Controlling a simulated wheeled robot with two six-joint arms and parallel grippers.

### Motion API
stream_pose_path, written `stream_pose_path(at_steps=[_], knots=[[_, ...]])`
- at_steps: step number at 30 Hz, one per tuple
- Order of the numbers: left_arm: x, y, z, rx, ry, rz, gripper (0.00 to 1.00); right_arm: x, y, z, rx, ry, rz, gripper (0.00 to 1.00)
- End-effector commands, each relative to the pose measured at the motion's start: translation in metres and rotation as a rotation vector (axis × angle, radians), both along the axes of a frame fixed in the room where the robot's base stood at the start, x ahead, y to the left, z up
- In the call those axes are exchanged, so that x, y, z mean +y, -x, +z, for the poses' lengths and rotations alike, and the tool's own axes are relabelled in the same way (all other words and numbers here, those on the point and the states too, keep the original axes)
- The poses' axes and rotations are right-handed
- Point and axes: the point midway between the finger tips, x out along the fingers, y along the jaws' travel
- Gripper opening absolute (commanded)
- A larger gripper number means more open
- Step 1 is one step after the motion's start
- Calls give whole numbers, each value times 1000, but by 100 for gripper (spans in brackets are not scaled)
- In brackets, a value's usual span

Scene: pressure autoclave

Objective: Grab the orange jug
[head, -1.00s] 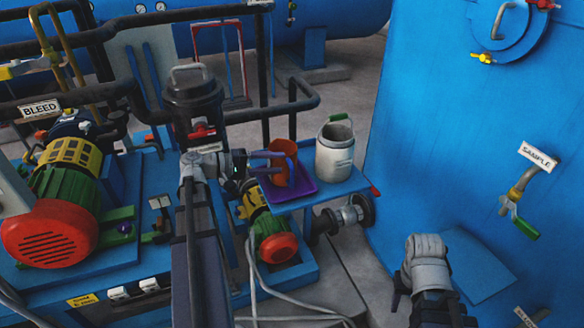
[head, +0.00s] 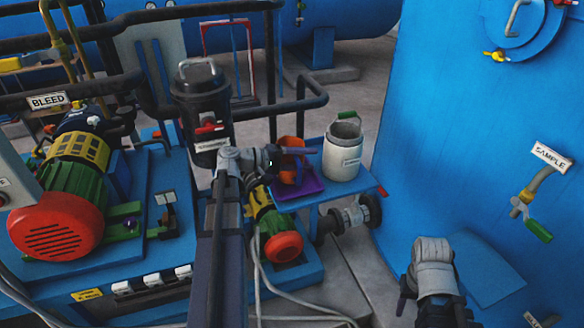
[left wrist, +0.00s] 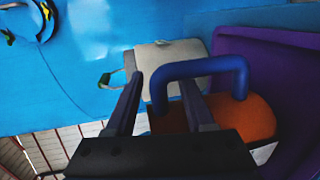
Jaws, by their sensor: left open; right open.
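The orange jug (head: 290,143) stands on a purple tray (head: 312,188) in the head view. My left gripper (head: 304,158) is at the jug, its fingers partly covering it. In the left wrist view, the jug's orange body (left wrist: 250,118) and blue handle (left wrist: 200,68) are close to my left gripper (left wrist: 162,82). The fingers are spread open. One fingertip shows inside the handle's loop and the other outside it; I cannot tell whether they touch it. My right gripper (head: 430,300) is low at the right, away from the jug and partly hidden.
A white container (head: 343,155) with a green handle stands just right of the tray on a blue shelf (head: 350,186). A dark lidded canister (head: 202,105) is left of the jug. A large blue panel (head: 450,150) with a sample valve fills the right.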

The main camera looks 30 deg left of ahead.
Motion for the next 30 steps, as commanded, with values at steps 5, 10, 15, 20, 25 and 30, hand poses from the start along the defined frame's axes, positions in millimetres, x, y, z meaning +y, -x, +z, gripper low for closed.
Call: stream_pose_path(at_steps=[5,10,15,20,25,30], knots=[[-1,-1,0,0,0,1,54,0,0,0,0,0,0,50],[0,0,0,0,0,1,37,0,0,0,0,0,0,50],[0,0,0,0,0,1,18,0,0,0,0,0,0,50],[0,0,0,0,0,1,0,0,0,0,0,0,0,50],[0,0,0,0,0,1,0,0,0,0,0,0,0,50],[0,0,0,1,-1,1,0,0,0,0,0,0,0,50]])
